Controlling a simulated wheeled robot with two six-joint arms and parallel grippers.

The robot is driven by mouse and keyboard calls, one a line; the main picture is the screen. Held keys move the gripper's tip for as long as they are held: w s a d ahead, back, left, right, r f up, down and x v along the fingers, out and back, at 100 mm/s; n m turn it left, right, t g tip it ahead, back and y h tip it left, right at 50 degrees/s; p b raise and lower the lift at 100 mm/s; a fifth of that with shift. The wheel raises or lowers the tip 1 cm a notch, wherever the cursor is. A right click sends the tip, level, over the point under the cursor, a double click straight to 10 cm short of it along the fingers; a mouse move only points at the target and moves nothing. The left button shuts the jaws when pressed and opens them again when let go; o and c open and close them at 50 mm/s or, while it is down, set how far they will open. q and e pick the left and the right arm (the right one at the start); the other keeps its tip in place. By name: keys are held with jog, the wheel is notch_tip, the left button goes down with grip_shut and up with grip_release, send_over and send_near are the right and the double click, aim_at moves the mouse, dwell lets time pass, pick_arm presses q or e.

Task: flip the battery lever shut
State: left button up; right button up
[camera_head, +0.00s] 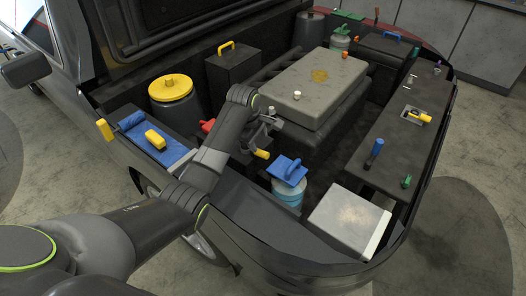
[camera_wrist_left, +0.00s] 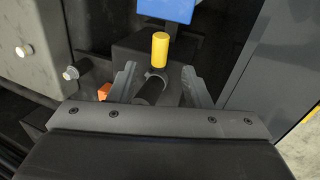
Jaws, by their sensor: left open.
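A lever with a yellow grip (camera_head: 261,153) sticks out beside my left gripper (camera_head: 258,136), near the grey engine cover; I take it for the battery lever. In the left wrist view the yellow grip (camera_wrist_left: 160,50) lies just beyond my left gripper (camera_wrist_left: 160,88). A dark round shaft or pivot (camera_wrist_left: 151,89) shows between its two spread fingers. The gripper is open, and I cannot tell whether a finger touches the lever. A dark box, perhaps the battery, lies beneath; my arm hides part of it in the head view. My right gripper is not in view.
A blue flap (camera_head: 288,170) on a pale blue reservoir (camera_head: 287,192) stands close to the lever's right. The grey engine cover (camera_head: 313,88) rises behind.

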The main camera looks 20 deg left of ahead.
aim_at(263, 153)
pick_arm(q)
jog(key=x, duration=0.7)
jog(key=shift+f, duration=0.3)
jog(key=shift+w+f+b, duration=0.2)
jog(key=shift+f+b, duration=0.1)
jog(key=shift+f, duration=0.15)
jog(key=shift+d+f, duration=0.1)
jog(key=shift+f, duration=0.1)
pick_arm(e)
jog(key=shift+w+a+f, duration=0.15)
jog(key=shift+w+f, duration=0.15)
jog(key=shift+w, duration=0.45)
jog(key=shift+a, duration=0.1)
pick_arm(q)
jog(key=shift+c, duration=0.2)
